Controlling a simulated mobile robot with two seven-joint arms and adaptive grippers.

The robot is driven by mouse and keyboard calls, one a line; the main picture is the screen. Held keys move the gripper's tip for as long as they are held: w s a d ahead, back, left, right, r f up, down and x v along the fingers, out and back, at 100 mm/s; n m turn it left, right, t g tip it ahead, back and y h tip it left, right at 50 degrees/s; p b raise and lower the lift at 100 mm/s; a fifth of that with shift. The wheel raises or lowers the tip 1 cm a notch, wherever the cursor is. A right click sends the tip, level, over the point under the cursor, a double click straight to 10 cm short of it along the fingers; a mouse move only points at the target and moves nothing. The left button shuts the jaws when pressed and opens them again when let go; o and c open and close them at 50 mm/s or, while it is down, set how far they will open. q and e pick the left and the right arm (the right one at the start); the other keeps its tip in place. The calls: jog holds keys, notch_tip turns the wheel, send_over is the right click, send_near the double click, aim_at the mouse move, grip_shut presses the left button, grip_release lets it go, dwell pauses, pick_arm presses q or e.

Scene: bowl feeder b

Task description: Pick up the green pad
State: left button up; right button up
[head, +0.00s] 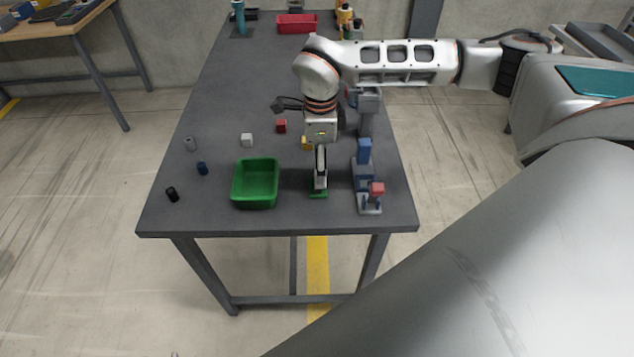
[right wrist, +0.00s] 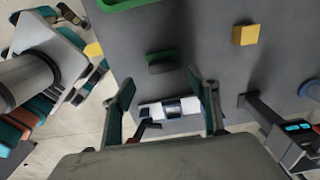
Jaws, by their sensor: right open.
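A green pad (head: 318,194) lies on the dark table near its front edge, right of the green bin, partly hidden by my right gripper. My right gripper (head: 320,184) points down at it from above. In the right wrist view the two fingers of this gripper (right wrist: 163,80) stand wide apart with nothing held between them. A dark block with a green edge (right wrist: 161,61) lies just beyond the fingertips there; it looks like the pad. I cannot tell whether the fingers touch it. My left gripper is not in view.
The green bin (head: 255,183) stands close on the left. A blue and grey fixture with a red block (head: 377,188) stands close on the right. A yellow block (head: 306,143), red cube (head: 281,126) and white cube (head: 246,140) lie behind.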

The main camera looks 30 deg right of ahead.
jog(key=shift+w+f+p, duration=0.15)
jog(key=shift+w+f, duration=0.1)
jog(key=shift+f, duration=1.3)
jog(key=shift+w+f+p, duration=0.15)
jog(key=shift+w+f, duration=0.05)
jog(key=shift+f, duration=1.3)
jog(key=c, duration=1.2)
